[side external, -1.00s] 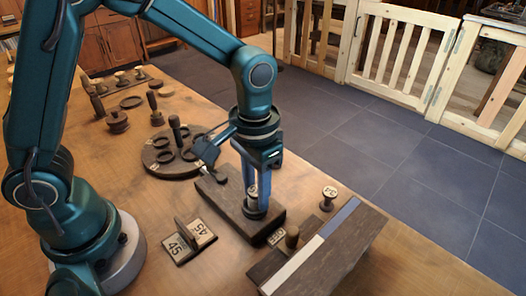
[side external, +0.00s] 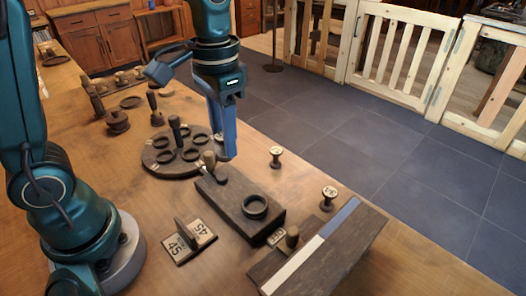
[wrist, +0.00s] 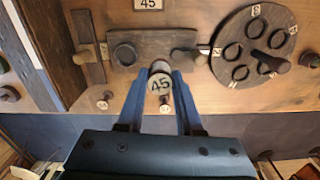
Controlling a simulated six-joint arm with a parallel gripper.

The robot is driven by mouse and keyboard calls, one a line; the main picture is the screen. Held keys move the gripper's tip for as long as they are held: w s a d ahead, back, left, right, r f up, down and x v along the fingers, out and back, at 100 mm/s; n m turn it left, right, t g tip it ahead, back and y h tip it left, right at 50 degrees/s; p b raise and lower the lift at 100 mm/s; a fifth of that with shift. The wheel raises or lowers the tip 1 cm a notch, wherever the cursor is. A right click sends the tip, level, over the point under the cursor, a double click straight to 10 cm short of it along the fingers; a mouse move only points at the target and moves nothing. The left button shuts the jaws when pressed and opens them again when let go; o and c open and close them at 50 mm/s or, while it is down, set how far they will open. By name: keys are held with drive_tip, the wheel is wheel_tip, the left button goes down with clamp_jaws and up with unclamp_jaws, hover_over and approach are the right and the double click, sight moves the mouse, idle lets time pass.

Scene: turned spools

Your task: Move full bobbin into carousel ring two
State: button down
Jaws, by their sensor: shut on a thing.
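My gripper (side external: 224,154) is shut on the full bobbin (wrist: 160,83), a spool whose end reads 45 in the wrist view. The fingers hide the bobbin in the side view. The carousel (side external: 152,166) is a dark round disc with several rings and an upright central handle (side external: 175,128); it also shows in the wrist view (wrist: 222,70). The dark block (side external: 236,212) has an empty ring (side external: 255,206) on top.
A lever with a wooden knob (side external: 208,158) stands at the block's far end, close to the carousel. Two spools (side external: 275,154) (side external: 329,195) stand on the right.

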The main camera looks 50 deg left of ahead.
drive_tip(key=a+f+n, duration=0.2)
drive_tip(key=a+n, duration=1.4)
drive_tip(key=n, duration=0.2)
drive_tip(key=shift+w+d+f, duration=0.1)
drive_tip(key=shift+w+f, duration=0.05)
drive_tip(key=shift+f, duration=1.45)
drive_tip(key=shift+w+f, duration=0.1)
drive_tip(key=shift+f, duration=1.45)
drive_tip(key=shift+f, duration=0.8)
drive_tip(key=shift+c, duration=2.4)
unclamp_jaws()
